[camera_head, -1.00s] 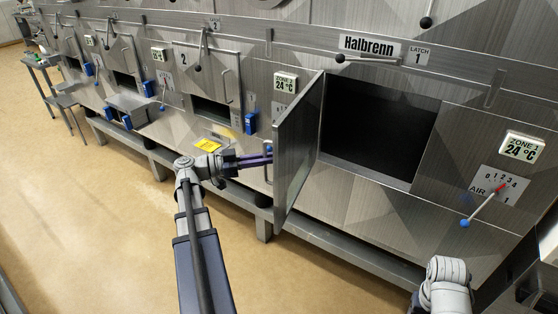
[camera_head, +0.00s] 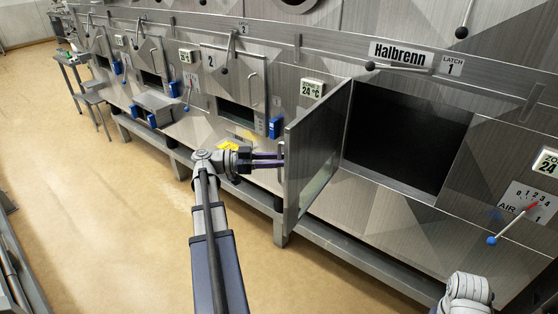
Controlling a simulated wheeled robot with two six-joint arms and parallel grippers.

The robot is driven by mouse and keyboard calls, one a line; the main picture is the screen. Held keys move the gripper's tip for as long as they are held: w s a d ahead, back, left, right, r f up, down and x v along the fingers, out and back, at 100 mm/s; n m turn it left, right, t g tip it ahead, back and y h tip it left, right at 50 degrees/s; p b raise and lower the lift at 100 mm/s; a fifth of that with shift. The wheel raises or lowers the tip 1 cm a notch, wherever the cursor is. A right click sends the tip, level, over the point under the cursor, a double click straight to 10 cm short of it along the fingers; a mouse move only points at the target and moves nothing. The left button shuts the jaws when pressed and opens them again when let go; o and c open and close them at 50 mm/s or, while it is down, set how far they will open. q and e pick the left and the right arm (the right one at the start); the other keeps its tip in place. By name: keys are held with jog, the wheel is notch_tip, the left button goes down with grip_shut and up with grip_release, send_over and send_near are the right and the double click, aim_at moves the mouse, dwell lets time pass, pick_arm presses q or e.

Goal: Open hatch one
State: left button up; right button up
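Hatch one's door (camera_head: 318,150) stands wide open, swung out to the left of its dark opening (camera_head: 408,135). The "LATCH 1" label (camera_head: 452,66) is above, with the latch lever (camera_head: 400,68) lying nearly level beneath the Halbrenn sign.
An air lever with a blue knob (camera_head: 492,240) sticks out right of the opening. A steel rail (camera_head: 360,262) runs below the hatches.

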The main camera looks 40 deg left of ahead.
pick_arm(q)
jog(key=shift+o, duration=0.5)
jog(key=v, duration=0.7)
jog(key=shift+s+a, duration=0.3)
